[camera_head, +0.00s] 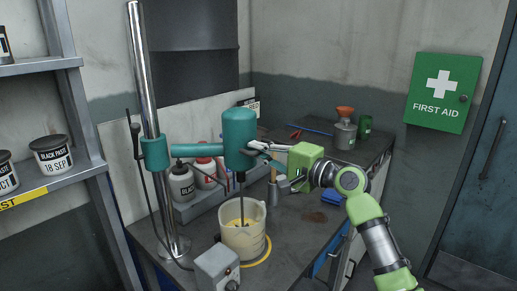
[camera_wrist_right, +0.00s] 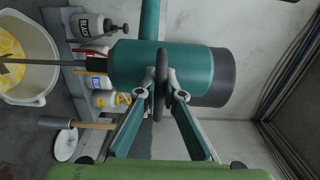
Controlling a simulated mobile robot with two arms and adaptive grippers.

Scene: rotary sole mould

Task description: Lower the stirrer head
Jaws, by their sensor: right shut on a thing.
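The teal stirrer head (camera_head: 239,132) sits on a side arm clamped to an upright chrome column (camera_head: 147,75). Its thin shaft (camera_head: 242,200) points down into a cream beaker (camera_head: 243,243) with yellow contents. My right gripper (camera_head: 262,148) is at the right side of the head. In the right wrist view the gripper (camera_wrist_right: 164,92) is shut on a dark round handle (camera_wrist_right: 161,68) on the head (camera_wrist_right: 190,72). That view also shows the shaft (camera_wrist_right: 50,63) over the beaker (camera_wrist_right: 42,35); how deep its tip sits is unclear. My left gripper is not in view.
A grey control box (camera_head: 217,266) stands in front of the beaker. Bottles (camera_head: 182,183) stand on a low ledge behind it. A can with an orange funnel (camera_head: 345,128) and a green can (camera_head: 365,127) are at the back right. Shelves are at left.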

